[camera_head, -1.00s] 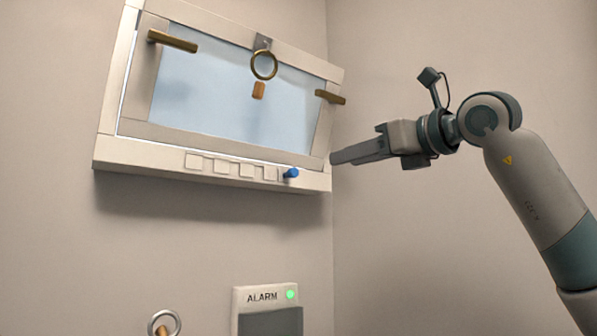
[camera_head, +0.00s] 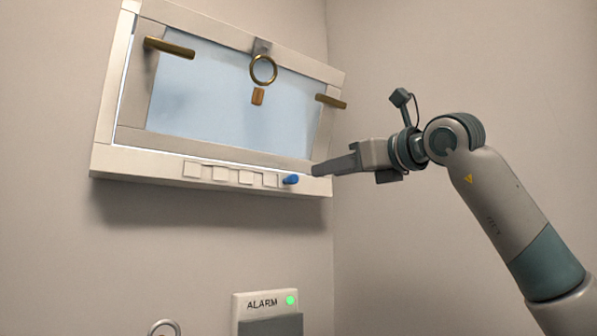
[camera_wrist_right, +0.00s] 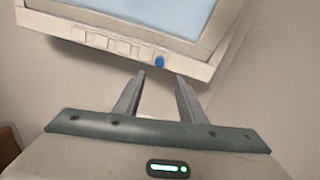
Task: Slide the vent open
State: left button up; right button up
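The vent strip (camera_head: 232,175) is a row of several pale square covers along the window's bottom sill, with a blue knob (camera_head: 291,180) at its right end. The knob also shows in the right wrist view (camera_wrist_right: 159,61), just beyond the fingertips and roughly centred between them. My right gripper (camera_head: 314,171) comes in from the right, its tips close to the right of the knob in the head view. In the right wrist view the two fingers (camera_wrist_right: 161,76) stand apart with nothing between them. I cannot tell any touch on the knob. My left gripper is not in view.
The framed window (camera_head: 225,105) carries a brass handle at left (camera_head: 170,48) and right (camera_head: 330,101), and a hanging brass ring (camera_head: 263,69) at the top. An alarm box (camera_head: 264,304) is on the wall below. The wall between is clear.

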aim_at(296, 179)
jog(key=p+x, duration=0.5)
jog(key=x, duration=0.5)
jog(key=shift+a+r, duration=0.1)
jog(key=shift+p+x, duration=0.5)
jog(key=shift+x, duration=0.35)
jog(key=shift+c, duration=0.2)
grip_shut()
